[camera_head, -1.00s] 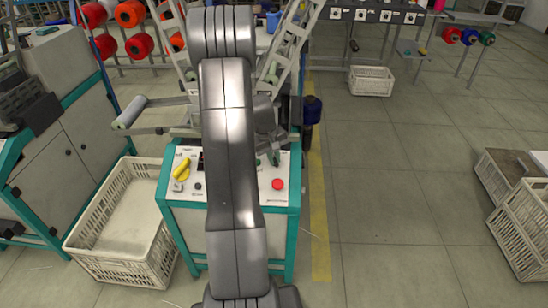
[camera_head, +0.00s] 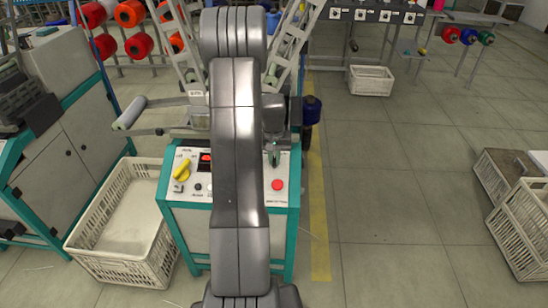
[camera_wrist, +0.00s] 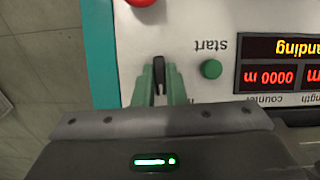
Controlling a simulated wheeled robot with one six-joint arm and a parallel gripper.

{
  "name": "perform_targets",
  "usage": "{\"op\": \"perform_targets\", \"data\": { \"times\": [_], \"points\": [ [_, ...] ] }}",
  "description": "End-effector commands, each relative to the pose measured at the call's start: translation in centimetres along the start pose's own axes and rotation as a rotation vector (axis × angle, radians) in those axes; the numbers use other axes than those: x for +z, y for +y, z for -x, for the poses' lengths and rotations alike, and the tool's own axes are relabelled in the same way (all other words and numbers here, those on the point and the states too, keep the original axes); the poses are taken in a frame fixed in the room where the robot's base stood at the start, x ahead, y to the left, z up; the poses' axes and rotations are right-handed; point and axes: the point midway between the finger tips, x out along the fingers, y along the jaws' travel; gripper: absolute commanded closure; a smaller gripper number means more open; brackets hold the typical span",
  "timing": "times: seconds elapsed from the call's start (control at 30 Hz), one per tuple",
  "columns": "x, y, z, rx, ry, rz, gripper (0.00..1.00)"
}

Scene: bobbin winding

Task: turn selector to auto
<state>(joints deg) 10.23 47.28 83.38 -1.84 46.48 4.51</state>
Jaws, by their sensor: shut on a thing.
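The selector is a small black knob (camera_wrist: 158,70) on the light control panel (camera_wrist: 215,25) in the wrist view. It stands pointing straight up in the picture, and its lower part is hidden between the fingers. My gripper (camera_wrist: 159,82) has its two green fingers closed around the knob. In the head view my gripper (camera_head: 274,158) is over the right part of the panel, just above the red button (camera_head: 277,184). The selector cannot be made out there. The lettering beside the knob is mostly covered by my gripper.
A green start button (camera_wrist: 211,69) and a red-lit display (camera_wrist: 279,62) are right of the knob in the wrist view. A yellow knob (camera_head: 182,171) is at the panel's left.

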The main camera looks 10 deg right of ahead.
Motion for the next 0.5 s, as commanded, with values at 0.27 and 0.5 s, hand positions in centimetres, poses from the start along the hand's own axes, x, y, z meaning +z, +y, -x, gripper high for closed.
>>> {"op": "perform_targets", "data": {
  "times": [0.27, 0.5],
  "points": [
    [-0.08, 0.22, 0.09, -0.095, 0.003, -0.235, 1.0],
    [-0.05, 0.27, 0.05, -0.161, 0.003, -0.398, 1.0]
  ]
}}
